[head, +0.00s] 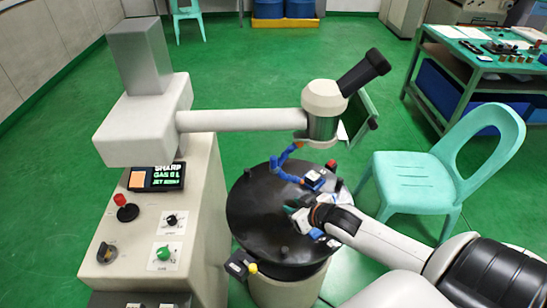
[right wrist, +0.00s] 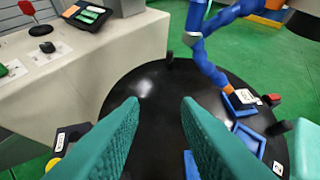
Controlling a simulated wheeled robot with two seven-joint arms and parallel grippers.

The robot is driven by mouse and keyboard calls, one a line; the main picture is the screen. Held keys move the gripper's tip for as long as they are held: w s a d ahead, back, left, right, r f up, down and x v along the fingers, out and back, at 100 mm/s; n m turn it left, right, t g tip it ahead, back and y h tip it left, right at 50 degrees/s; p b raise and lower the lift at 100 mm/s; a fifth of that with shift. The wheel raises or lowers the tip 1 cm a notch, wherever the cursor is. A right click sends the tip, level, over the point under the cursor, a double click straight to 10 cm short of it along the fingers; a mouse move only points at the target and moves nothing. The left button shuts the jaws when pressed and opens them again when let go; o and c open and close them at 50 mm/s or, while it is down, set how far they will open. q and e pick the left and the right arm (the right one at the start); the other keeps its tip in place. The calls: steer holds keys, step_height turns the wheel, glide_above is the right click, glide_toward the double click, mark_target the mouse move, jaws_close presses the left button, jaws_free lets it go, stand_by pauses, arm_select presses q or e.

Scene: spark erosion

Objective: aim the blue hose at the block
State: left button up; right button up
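The blue jointed hose (head: 279,166) hangs below the machine's head and bends down over the round black table (head: 250,205). In the right wrist view the hose (right wrist: 205,65) ends in an orange tip close to a small blue tray (right wrist: 237,106). A small pale piece with dark marks (right wrist: 245,97) sits at that tray; I cannot tell for sure that it is the block. My right gripper (right wrist: 160,100) is open, with nothing between its green fingers, low over the table and apart from the hose. It also shows in the head view (head: 290,208). My left gripper is not in view.
A second blue tray (right wrist: 250,140) lies nearer on the table. Dark pegs and a red knob (head: 331,164) stand near the rim. The machine's control cabinet (head: 200,235) stands left, its head (head: 325,100) overhangs the table, and a green chair (head: 410,172) is right.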

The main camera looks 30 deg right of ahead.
mark_target(276, 159)
steer(key=w+d+r+t+y, duration=0.1)
steer(key=w+d+r+t, duration=0.2)
steer(key=w+d+r, duration=0.3)
steer(key=x, duration=0.7)
steer(key=a+x, duration=0.1)
steer(key=x, duration=0.3)
steer(key=shift+w+r+p, duration=0.1)
steer(key=shift+w+p, duration=0.2)
steer(key=shift+p, duration=0.1)
jaws_close()
